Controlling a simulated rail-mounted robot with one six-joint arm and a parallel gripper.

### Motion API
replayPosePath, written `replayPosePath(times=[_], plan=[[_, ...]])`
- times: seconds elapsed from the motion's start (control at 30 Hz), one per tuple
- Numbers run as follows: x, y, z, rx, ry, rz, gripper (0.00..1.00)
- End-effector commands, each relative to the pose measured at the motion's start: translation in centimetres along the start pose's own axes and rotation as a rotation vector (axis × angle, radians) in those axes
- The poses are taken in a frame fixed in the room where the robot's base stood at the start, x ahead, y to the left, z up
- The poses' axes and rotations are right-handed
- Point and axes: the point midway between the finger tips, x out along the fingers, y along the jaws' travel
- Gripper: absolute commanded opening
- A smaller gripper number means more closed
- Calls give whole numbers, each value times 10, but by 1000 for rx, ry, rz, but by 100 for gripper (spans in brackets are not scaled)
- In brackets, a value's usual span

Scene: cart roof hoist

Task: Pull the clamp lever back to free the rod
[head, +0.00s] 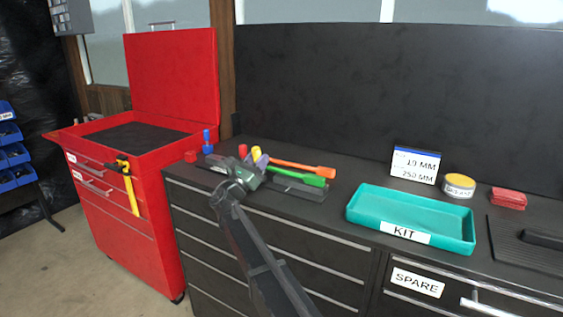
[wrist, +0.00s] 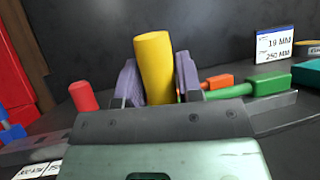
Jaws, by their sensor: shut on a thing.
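My gripper (head: 257,163) is over the dark workbench, among coloured handles. In the wrist view a thick yellow handle (wrist: 153,68) stands upright between its two purple finger pads, which are shut on it. The lower end of the yellow handle is hidden behind my gripper body. A yellow bar (head: 132,194) with a black and orange head (head: 123,165) hangs on the front of the red cart (head: 110,235), well left of my gripper. I cannot tell for sure which part is the clamp lever, and no rod is clearly recognisable.
A teal KIT tray (head: 372,196), a sign (head: 415,165) and a round tin (head: 459,187) are farther right. A dark panel rises behind.

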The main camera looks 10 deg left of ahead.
Motion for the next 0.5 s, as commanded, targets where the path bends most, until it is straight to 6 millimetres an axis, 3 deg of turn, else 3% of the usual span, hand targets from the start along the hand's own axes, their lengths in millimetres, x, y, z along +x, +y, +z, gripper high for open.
replayPosePath(times=[0.43, 0.47, 0.5], plan=[[-7, 3, 4, 8, -11, 5, 0], [-7, 3, 4, 8, -11, 5, 36], [-7, 3, 4, 8, -11, 5, 43]])
